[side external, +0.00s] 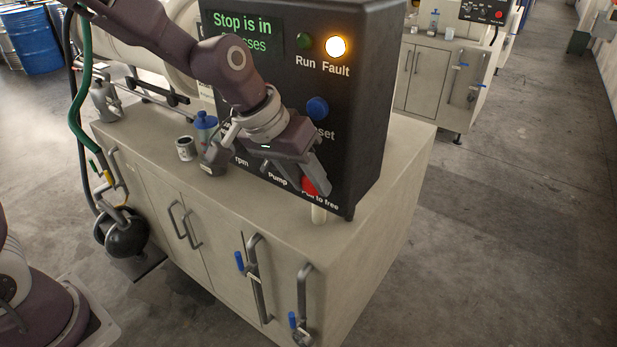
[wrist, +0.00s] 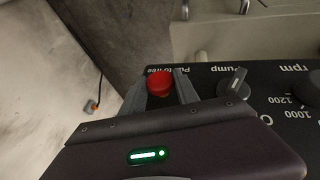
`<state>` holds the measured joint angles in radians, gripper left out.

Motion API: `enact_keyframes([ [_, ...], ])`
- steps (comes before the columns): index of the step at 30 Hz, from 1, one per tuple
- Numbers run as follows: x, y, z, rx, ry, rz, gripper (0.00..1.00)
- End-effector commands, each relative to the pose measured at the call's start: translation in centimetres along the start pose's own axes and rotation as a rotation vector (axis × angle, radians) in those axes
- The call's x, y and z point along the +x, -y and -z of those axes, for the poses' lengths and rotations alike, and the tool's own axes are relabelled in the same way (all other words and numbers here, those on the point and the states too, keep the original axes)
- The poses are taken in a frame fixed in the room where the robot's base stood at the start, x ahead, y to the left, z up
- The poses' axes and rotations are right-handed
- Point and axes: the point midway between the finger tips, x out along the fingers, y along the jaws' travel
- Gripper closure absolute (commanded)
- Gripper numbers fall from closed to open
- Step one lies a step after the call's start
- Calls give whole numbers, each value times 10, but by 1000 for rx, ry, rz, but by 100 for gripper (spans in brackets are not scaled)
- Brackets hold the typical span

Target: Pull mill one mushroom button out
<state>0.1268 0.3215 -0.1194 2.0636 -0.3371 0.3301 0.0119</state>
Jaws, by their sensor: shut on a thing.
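The red mushroom button (side external: 309,186) is low on the front of the black control box (side external: 365,120), above the partly hidden label ending "to free". In the wrist view the red mushroom button (wrist: 160,82) sits between the two grey fingers of my gripper (wrist: 161,90). My gripper (side external: 313,172) is shut on it, and its fingers hide part of it in the side external view. The display (side external: 243,34) reads "Stop is in"; my arm covers part of its second line. The Fault lamp (side external: 336,46) glows amber, and the green Run lamp (side external: 304,40) looks dark.
A blue Reset button (side external: 318,107) is above my gripper on the box. The Pump knob (wrist: 233,84) and rpm dial (wrist: 308,88) are beside the red button. A blue-capped bottle (side external: 206,128) and a small can (side external: 185,149) stand on the cabinet top (side external: 260,190).

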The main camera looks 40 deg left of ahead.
Motion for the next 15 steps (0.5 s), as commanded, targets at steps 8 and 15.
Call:
enact_keyframes([
  [8, -5, 0, -12, 0, 2, 0, 100],
  [15, -5, 0, -12, 0, 3, 0, 41],
])
